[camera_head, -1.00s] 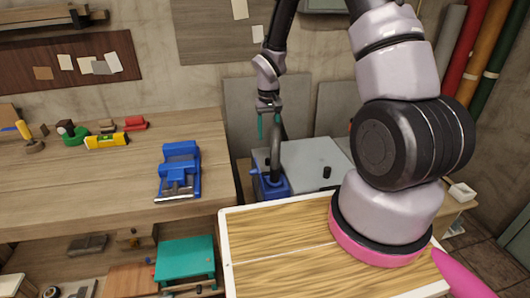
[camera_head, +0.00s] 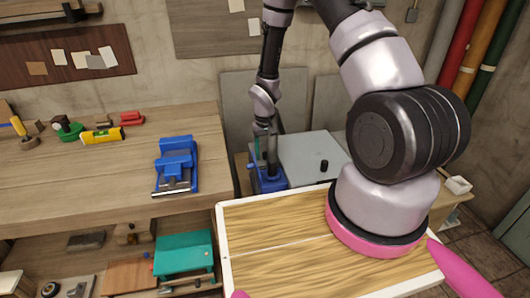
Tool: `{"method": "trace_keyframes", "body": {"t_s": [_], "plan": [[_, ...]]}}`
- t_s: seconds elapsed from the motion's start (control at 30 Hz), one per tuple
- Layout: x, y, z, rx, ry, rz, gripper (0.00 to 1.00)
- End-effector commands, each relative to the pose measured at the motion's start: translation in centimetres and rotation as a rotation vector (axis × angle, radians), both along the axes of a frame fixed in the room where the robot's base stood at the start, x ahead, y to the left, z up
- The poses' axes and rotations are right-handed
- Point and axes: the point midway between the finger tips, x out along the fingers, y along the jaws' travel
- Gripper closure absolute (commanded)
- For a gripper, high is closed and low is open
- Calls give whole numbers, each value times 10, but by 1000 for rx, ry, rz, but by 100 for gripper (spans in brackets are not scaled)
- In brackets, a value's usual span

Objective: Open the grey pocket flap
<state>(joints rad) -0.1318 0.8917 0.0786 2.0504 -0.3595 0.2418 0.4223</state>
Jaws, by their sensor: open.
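I cannot make out a grey pocket flap for certain. A flat grey top (camera_head: 310,150) with a small black knob (camera_head: 324,165) lies beyond the bench's right end. My gripper (camera_head: 264,158) points down with teal fingers, at the left edge of this grey top. It is open, right over a blue tool (camera_head: 268,182) and beside that tool's dark upright part. The fingertips are small and partly lost against the tool, so I cannot tell whether they touch it.
A wooden workbench (camera_head: 100,190) at left holds a blue vise (camera_head: 176,165) and a yellow level (camera_head: 102,135). A teal stool-like piece (camera_head: 184,258) stands below. Grey panels (camera_head: 250,100) lean on the wall. Colored pipes (camera_head: 470,60) rise at right.

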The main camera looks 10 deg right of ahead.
Motion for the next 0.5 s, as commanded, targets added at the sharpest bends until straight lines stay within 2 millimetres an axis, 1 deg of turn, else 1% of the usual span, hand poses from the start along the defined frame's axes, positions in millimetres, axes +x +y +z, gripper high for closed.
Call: {"method": "trace_keyframes", "body": {"t_s": [0.1,0.17,0.2,0.23,0.27,0.5], "plan": [[0,0,0,0,0,0,45],[0,0,0,0,0,0,68],[0,0,0,0,0,0,84],[0,0,0,0,0,0,95],[0,0,0,0,0,0,100],[0,0,0,0,1,0,100]]}}
